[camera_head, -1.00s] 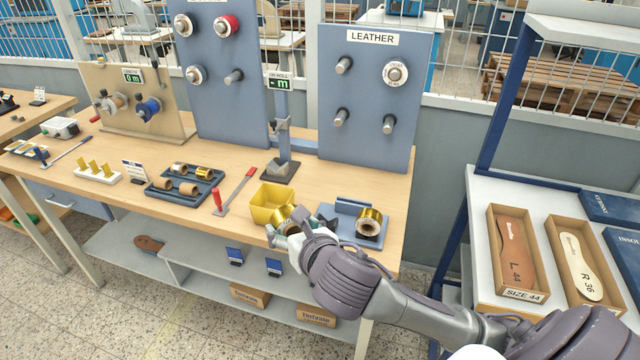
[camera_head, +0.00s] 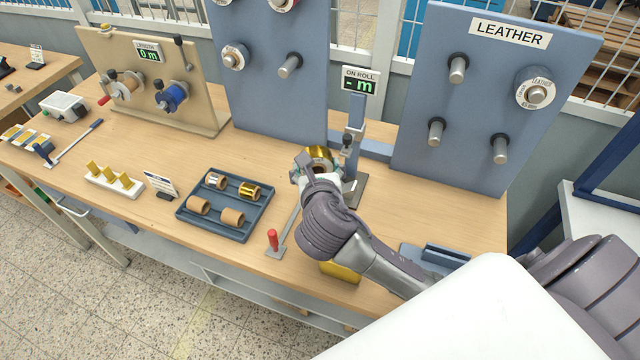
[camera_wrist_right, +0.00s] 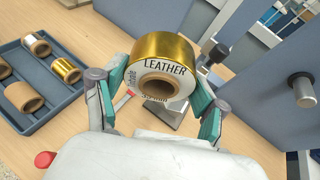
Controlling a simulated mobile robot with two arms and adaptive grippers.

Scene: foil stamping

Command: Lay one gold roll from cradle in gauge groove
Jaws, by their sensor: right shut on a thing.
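My right gripper (camera_head: 318,174) is shut on a gold roll (camera_head: 318,155) and holds it over the bench, close to the gauge stand. In the right wrist view the gold roll (camera_wrist_right: 165,47) sits between the two green-padded fingers, its "LEATHER" end label and brown core facing the camera. The gauge (camera_head: 355,125) has an upright post, a dark base and an "ON ROLL" display reading "- m". Its groove is hidden behind the roll and gripper. The blue cradle (camera_head: 440,254) at the front right is partly covered by my arm. My left gripper is not in view.
A blue tray (camera_head: 225,230) with several small rolls lies left of my gripper. The "LEATHER" peg board (camera_head: 480,100) stands behind right.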

